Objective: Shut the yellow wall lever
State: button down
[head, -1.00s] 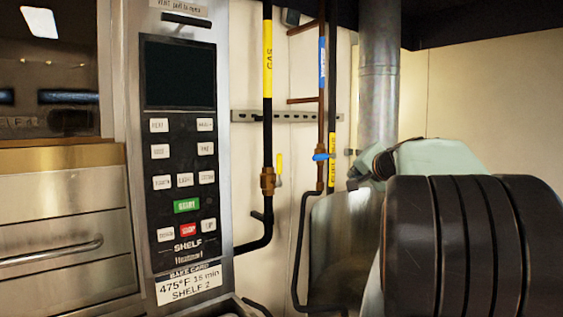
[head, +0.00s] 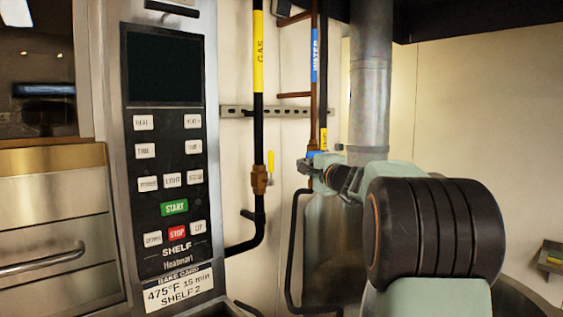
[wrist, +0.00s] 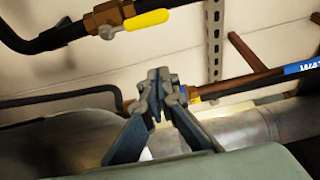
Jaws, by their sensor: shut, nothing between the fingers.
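The yellow lever (head: 271,163) sits on a brass valve (head: 259,180) in the black gas pipe on the wall. It stands upright beside the pipe, in line with it. In the wrist view the yellow lever (wrist: 146,19) shows at the top, lying along the pipe. My gripper (head: 308,166) is right of the lever, apart from it, in front of the water pipe. In the wrist view my gripper (wrist: 158,88) has its fingertips together, empty, below the lever in the picture. The gripper partly hides the blue water valve handle.
The copper water pipe (head: 315,100) with a blue label runs right of the gas pipe. A slotted metal rail (head: 236,111) crosses the wall behind. A metal duct (head: 370,90) stands further right. The oven control panel (head: 168,160) is on the left.

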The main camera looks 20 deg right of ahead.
aim_at(272, 168)
jog(key=shift+w, duration=0.1)
jog(key=w+p, duration=0.6)
jog(key=w, duration=0.4)
jog(key=a, duration=0.1)
jog(key=s+a, duration=0.1)
jog(key=a, duration=0.2)
jog(key=shift+s+a+b, duration=0.1)
jog(key=shift+s+b, duration=0.25)
jog(key=shift+b, duration=0.05)
jog(key=shift+a+f+b, duration=0.15)
jog(key=shift+b, duration=0.75)
